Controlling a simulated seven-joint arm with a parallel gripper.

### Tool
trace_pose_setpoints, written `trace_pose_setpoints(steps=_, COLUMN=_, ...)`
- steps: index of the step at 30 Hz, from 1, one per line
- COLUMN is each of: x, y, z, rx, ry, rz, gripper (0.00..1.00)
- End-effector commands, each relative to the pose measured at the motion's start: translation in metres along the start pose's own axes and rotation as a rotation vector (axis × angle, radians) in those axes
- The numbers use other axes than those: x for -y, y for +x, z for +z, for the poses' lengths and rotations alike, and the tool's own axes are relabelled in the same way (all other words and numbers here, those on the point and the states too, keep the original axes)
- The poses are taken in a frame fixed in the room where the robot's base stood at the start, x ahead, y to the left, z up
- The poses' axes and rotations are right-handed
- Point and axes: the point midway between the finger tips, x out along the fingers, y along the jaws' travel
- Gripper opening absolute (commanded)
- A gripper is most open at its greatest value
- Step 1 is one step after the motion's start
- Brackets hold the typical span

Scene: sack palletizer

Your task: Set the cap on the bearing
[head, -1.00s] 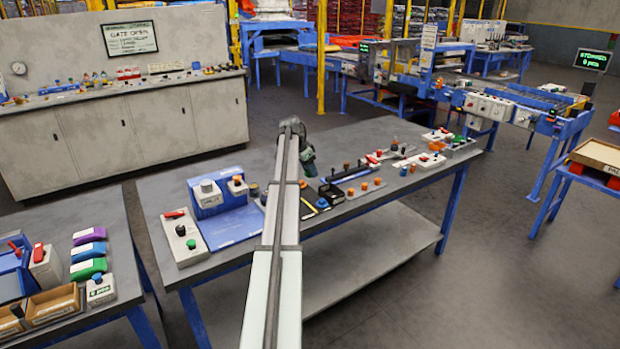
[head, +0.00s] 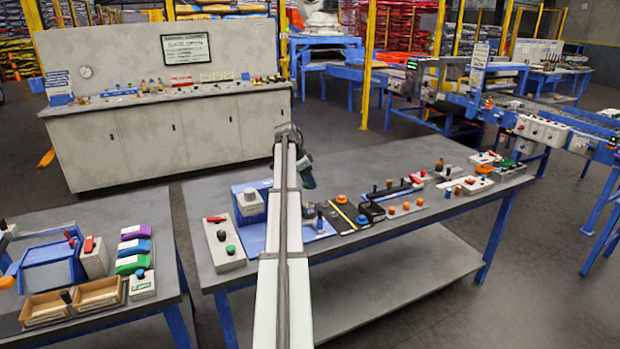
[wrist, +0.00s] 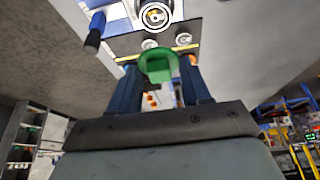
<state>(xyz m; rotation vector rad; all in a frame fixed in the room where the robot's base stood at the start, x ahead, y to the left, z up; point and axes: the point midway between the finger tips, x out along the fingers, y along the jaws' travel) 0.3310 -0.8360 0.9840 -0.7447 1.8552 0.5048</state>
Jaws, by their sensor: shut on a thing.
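My gripper (wrist: 158,85) has its two blue fingers shut on a green cap-like piece with a round flange (wrist: 158,64). In the head view my arm crosses the bench, and its dark end (head: 306,178) is above the bench's back part; the held piece cannot be made out there. In the wrist view a round part with concentric rings (wrist: 155,16), which looks like the bearing, sits on a pale plate beyond the held piece and apart from it. I cannot tell the height between them.
A blue block with a grey cylinder (head: 250,203) stands left of my arm, beside a switch box (head: 224,244). Knobs, a black box (head: 371,212) and orange buttons (head: 406,206) lie to the right. Another bench with wooden bins (head: 46,310) is at left.

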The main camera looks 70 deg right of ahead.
Motion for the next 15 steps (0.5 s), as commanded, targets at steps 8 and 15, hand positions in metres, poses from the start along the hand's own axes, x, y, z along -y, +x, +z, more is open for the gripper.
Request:
trace_pose_setpoints(steps=8, x=0.000, y=0.007, z=0.003, rx=0.001, ry=0.010, rz=0.001, gripper=0.19)
trace_pose_setpoints(steps=15, x=0.000, y=0.022, z=0.009, rx=0.001, ry=0.009, rz=0.001, gripper=0.19)
